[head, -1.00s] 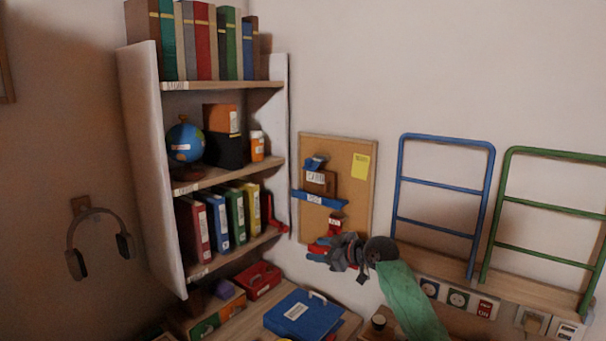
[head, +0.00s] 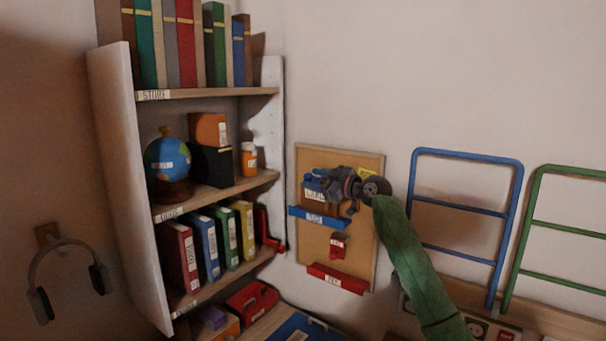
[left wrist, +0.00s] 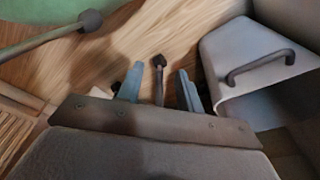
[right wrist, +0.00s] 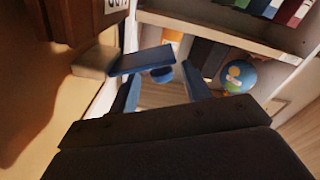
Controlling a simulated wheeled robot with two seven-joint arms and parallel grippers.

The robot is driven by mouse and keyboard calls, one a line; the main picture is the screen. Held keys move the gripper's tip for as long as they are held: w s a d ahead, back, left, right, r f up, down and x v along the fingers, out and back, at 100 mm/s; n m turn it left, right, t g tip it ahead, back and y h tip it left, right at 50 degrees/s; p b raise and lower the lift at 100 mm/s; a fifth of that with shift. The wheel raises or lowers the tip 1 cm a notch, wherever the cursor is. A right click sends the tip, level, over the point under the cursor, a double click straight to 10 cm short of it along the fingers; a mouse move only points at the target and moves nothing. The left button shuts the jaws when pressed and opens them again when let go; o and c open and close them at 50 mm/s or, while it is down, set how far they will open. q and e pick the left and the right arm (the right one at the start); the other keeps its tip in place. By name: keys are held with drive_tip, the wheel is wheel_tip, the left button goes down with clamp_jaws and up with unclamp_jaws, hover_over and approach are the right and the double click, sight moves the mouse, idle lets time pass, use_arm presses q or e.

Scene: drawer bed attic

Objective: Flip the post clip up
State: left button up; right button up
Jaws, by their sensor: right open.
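The corkboard (head: 367,245) hangs on the wall right of the shelf. A blue clip bar (head: 303,213) with a white label crosses its left side; the label is too small to read surely. A brown labelled block sits just above it, partly hidden. A red clip (head: 339,247) and red bar (head: 330,275) are lower. My right gripper (head: 330,187) is in front of the upper board. In the right wrist view its fingers (right wrist: 163,90) are open, with a blue clip piece (right wrist: 142,61) just beyond the left finger and the brown block (right wrist: 85,18) above. My left gripper (left wrist: 158,80) is open.
A white shelf (head: 125,190) with books, globe (head: 167,160) and binders stands left of the board. Blue (head: 463,200) and green (head: 565,225) rails stand right. In the left wrist view, a dark-knobbed rod (left wrist: 158,64) shows between the fingers and a grey box (left wrist: 262,60) at right.

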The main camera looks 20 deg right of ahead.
sight(306, 176)
drive_tip(key=p+x, duration=0.1)
drive_tip(key=x, duration=0.2)
drive_tip(key=shift+w+a+r+p, duration=0.1)
drive_tip(key=shift+a+r+p, duration=0.1)
drive_tip(key=shift+a+p, duration=0.1)
use_arm(q)
drive_tip(key=shift+s+a+f, duration=0.4)
drive_tip(key=shift+f, duration=0.2)
drive_tip(key=shift+s+a+f, duration=0.35)
drive_tip(key=shift+f, duration=0.3)
drive_tip(key=shift+s+a+f, duration=0.4)
drive_tip(key=shift+f, duration=0.2)
use_arm(e)
drive_tip(key=shift+w+a+f, duration=0.2)
drive_tip(key=shift+w+a, duration=0.05)
drive_tip(key=shift+w, duration=0.2)
drive_tip(key=c, duration=1)
drive_tip(key=r+m+b, duration=0.1)
drive_tip(key=m+b, duration=0.2)
drive_tip(key=shift+d+r, duration=0.1)
drive_tip(key=shift+r, duration=0.05)
use_arm(q)
drive_tip(key=w+d+r, duration=0.2)
drive_tip(key=w+r, duration=0.1)
drive_tip(key=r, duration=0.2)
drive_tip(key=shift+w+d+r, duration=0.15)
drive_tip(key=shift+d+r, duration=0.05)
drive_tip(key=shift+d, duration=0.2)
use_arm(e)
drive_tip(key=shift+r, duration=0.2)
